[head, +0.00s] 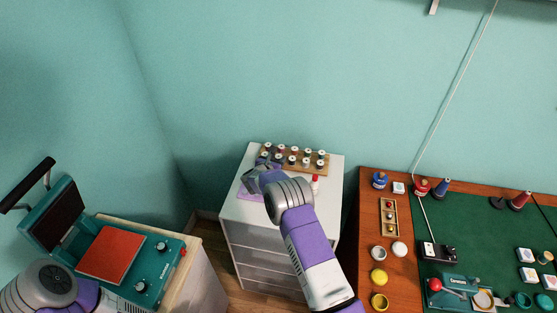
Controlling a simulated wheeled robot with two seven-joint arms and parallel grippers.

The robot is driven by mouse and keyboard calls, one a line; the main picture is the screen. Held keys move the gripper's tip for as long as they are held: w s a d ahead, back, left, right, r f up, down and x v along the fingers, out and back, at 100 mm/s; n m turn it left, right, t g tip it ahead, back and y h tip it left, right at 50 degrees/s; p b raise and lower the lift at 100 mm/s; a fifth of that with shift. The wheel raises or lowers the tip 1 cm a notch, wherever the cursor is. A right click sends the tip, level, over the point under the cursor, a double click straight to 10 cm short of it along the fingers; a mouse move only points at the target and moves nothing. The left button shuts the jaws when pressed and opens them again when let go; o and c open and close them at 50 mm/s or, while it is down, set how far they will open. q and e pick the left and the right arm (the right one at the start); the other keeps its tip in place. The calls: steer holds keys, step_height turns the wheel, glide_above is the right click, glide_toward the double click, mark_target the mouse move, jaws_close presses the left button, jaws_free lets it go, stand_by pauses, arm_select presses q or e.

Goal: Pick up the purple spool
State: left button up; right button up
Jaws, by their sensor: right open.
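My right gripper (251,179) is over the top of the white drawer cabinet (335,165), at the front left of a wooden rack (321,172) with several small spools. It is small and partly covered by my own wrist; its jaws are open. Purple shows beside and behind the gripper, but I cannot tell which part of it is the purple spool. A spool in the gripper's reach may be hidden by the wrist. My left arm shows only at the bottom left corner, and its gripper is out of view.
A teal heat press (147,265) with a raised lid stands at the left. A wooden desk (368,215) at the right holds a green mat (460,225), cones and jars. The wall is close behind.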

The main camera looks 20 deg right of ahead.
jaws_close()
